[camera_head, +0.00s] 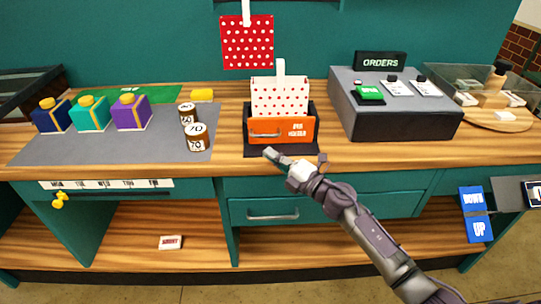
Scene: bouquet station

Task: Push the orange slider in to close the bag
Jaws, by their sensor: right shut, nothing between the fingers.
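The orange slider (266,131), with a pale handle and a small label, is on the front of the black bag holder in the middle of the counter. A white bag with red dots (280,97) stands upright in the holder, with a white strip rising above it. Whether the slider is fully in cannot be told from this view. My right gripper (268,153) is shut and empty, just in front of and below the slider at the counter's front edge. Contact with the slider cannot be made out. My left gripper is not in view.
A grey block with an ORDERS sign (380,61) stands right of the holder. Two brown jars (196,138) and several colored boxes (131,113) stand left on a grey mat (60,147). A red dotted bag (247,45) hangs behind. A drawer (272,215) sits below the counter.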

